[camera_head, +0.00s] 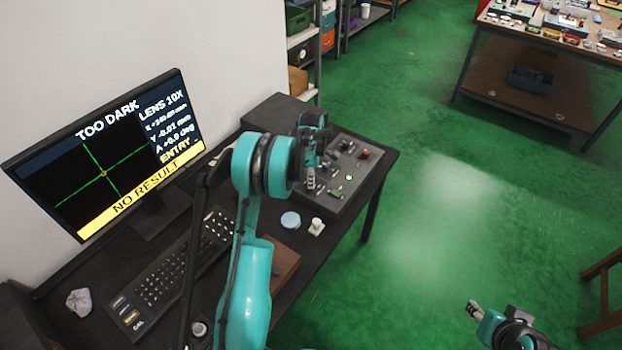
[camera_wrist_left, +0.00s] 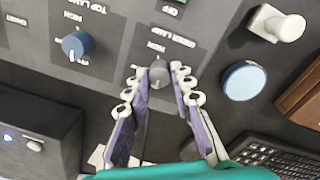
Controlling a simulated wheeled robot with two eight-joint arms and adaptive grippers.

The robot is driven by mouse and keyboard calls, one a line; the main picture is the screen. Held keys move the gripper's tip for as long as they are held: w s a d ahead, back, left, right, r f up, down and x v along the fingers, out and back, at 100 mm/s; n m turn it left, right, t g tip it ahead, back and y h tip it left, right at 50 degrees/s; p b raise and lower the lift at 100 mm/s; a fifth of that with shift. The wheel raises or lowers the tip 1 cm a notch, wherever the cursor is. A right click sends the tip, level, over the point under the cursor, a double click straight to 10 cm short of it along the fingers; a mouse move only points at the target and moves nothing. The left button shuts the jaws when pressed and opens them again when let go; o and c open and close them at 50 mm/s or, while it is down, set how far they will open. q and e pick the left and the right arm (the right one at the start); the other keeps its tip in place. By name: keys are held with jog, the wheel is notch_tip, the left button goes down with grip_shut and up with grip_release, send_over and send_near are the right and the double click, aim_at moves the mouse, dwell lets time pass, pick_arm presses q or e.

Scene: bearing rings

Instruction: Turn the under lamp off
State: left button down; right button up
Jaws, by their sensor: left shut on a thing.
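The control panel (camera_head: 345,175) sits at the right end of the black desk. In the left wrist view, a grey knob (camera_wrist_left: 158,74) stands under a partly hidden label ending in "LAMP". My left gripper (camera_wrist_left: 156,76) is shut on this knob, with one finger on each side. In the head view, my left gripper (camera_head: 310,182) is over the panel's near left part, and the arm hides some of it. A blue knob (camera_wrist_left: 76,45) sits by the "TOP LAMP" label. My right gripper (camera_head: 474,311) is over the floor, away from the panel; its opening is unclear.
The monitor (camera_head: 110,150) reads "TOO DARK" and "NO RESULT". A keyboard (camera_head: 165,285), a light blue disc (camera_head: 290,220), a white piece (camera_head: 317,227) and a brown block (camera_head: 284,262) are on the desk.

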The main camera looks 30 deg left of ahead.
dwell(0.5)
pick_arm(q)
jog(key=c, duration=1.3)
grip_release()
notch_tip(320, 180, up, 12)
jog(key=shift+s, duration=0.15)
jog(key=shift+d, duration=0.1)
